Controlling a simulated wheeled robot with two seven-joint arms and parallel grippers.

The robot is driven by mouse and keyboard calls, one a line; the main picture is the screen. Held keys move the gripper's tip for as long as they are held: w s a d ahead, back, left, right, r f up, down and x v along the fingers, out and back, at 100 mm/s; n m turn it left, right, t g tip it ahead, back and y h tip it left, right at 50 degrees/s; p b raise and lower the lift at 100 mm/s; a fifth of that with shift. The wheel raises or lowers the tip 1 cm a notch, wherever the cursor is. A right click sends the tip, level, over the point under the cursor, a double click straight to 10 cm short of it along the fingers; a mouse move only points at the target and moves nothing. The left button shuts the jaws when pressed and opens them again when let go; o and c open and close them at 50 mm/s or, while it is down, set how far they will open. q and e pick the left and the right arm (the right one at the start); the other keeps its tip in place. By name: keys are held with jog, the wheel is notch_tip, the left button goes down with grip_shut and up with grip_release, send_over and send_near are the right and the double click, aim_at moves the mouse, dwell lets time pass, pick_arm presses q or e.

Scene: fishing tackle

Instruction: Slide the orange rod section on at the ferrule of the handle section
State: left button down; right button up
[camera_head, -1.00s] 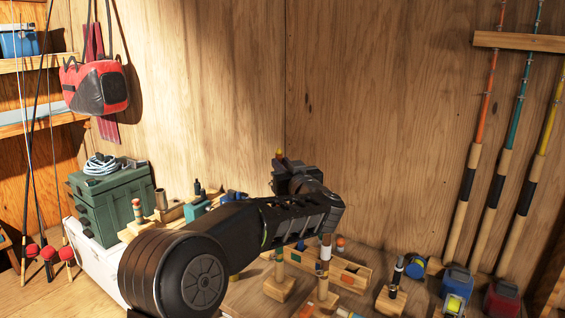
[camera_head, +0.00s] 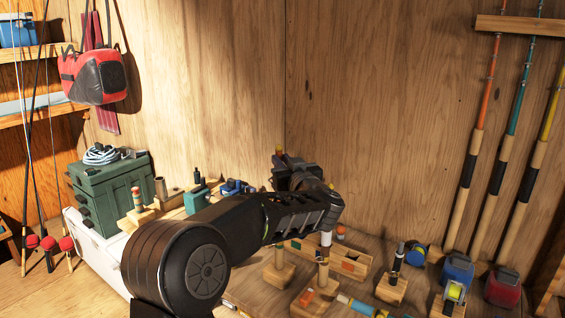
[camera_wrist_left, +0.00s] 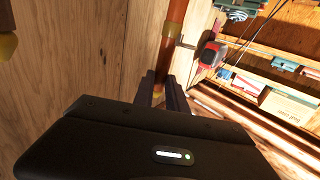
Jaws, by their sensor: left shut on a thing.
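My left gripper (camera_head: 298,180) reaches in from the left above the bench. In the left wrist view its fingers (camera_wrist_left: 163,92) are shut on the orange rod section (camera_wrist_left: 174,38), a glossy orange-brown rod running up out of that picture. Below the wrist, an upright piece with a white part (camera_head: 325,239) stands over a wooden block. It may be the handle section; I cannot tell whether it touches the held rod. My right gripper is not in view.
A wooden tray (camera_head: 350,265), stands with upright pieces (camera_head: 393,289), and blue (camera_head: 457,271) and red (camera_head: 503,287) containers crowd the bench. A green box (camera_head: 110,195) is at left. Several rods (camera_head: 473,165) lean against the wall at right.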

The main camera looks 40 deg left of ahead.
pick_arm(q)
jog(key=shift+p, duration=0.85)
dwell(1.1)
jog(key=shift+f+b, duration=1.4)
jog(key=shift+f, duration=0.85)
jog(key=c, duration=1.3)
grip_release()
jog(key=b+v, duration=0.2)
jog(key=v, duration=0.5)
jog(key=shift+s+d, duration=0.25)
jog(key=shift+d, duration=0.1)
